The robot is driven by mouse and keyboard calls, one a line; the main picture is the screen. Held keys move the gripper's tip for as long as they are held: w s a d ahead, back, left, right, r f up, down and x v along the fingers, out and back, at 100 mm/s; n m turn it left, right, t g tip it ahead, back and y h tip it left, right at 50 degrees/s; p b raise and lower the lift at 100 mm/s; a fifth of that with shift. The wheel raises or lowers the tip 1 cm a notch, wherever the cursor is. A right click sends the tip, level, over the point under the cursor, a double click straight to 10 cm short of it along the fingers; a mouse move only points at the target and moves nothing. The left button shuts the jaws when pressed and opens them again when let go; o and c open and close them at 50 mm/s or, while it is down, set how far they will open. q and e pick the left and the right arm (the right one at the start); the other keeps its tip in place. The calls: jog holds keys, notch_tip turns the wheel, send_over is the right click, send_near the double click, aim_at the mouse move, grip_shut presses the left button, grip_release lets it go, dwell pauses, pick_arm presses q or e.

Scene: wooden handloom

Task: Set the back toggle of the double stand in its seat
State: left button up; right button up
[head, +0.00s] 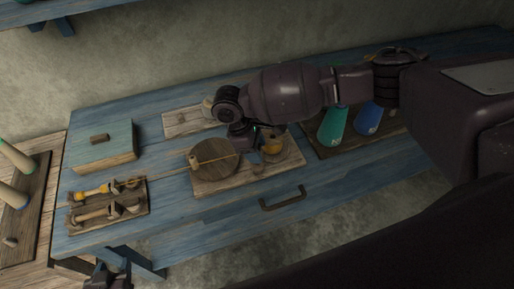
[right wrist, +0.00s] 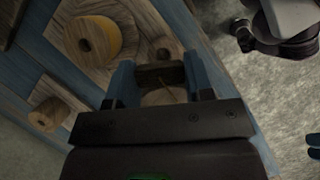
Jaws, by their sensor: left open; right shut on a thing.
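My right gripper (right wrist: 158,82) is shut on a small dark wooden toggle (right wrist: 160,72), held between its blue fingers. A pale rounded piece (right wrist: 164,97) shows just below the toggle; I cannot tell whether they touch. A yellow spool (right wrist: 97,38) with a pale top stands to the left, on a wooden board. In the head view my right gripper (head: 246,138) is low over the wooden board (head: 213,188) with a round disc (head: 214,158); its fingers are mostly hidden. My left gripper (head: 106,278) is open at the bottom edge, away from the boards. I cannot make out the toggle's seat.
A small board (head: 143,211) with yellow and wooden pieces lies at the table's left. A blue-green block (head: 105,146) stands behind it. Green (head: 333,126) and blue (head: 369,118) cones stand at the right.

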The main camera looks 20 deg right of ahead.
jog(key=shift+f+b, duration=1.25)
jog(key=shift+f, duration=1.05)
pick_arm(q)
jog(key=f, duration=0.3)
jog(key=shift+s+f, duration=0.25)
jog(key=shift+s, duration=0.15)
jog(key=shift+w+r, duration=0.1)
jog(key=shift+w, duration=0.1)
pick_arm(e)
jog(key=o, duration=1)
jog(key=shift+c, duration=0.2)
pick_arm(q)
jog(key=shift+s+r+p, duration=0.15)
jog(key=shift+r+p, duration=0.25)
pick_arm(e)
jog(key=v, duration=1)
jog(key=shift+a+r, duration=0.25)
jog(key=shift+r, duration=0.1)
